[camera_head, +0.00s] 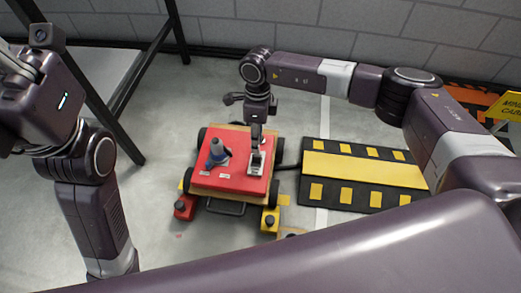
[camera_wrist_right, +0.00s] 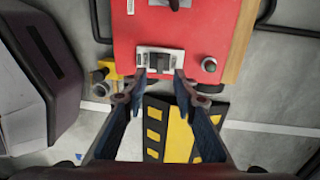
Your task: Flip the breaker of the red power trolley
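The red power trolley (camera_head: 231,178) stands on the floor in the middle of the head view, with black wheels at its corners. The breaker (camera_head: 255,163) is a small silver-grey unit with a dark middle on the right half of its red top. In the right wrist view the breaker (camera_wrist_right: 160,60) sits just beyond my fingertips. My right gripper (camera_head: 257,143) reaches down from above to the breaker. In the wrist view its two fingers (camera_wrist_right: 157,78) are apart, with nothing held between them; whether they touch the breaker is unclear. My left arm is at the left edge, its gripper out of sight.
A blue-grey conical part (camera_head: 217,151) stands on the trolley top, left of the breaker. A black-and-yellow ramp (camera_head: 362,170) lies right of the trolley. A table frame (camera_head: 103,110) stands at the left, and a yellow sign (camera_head: 508,106) at the right.

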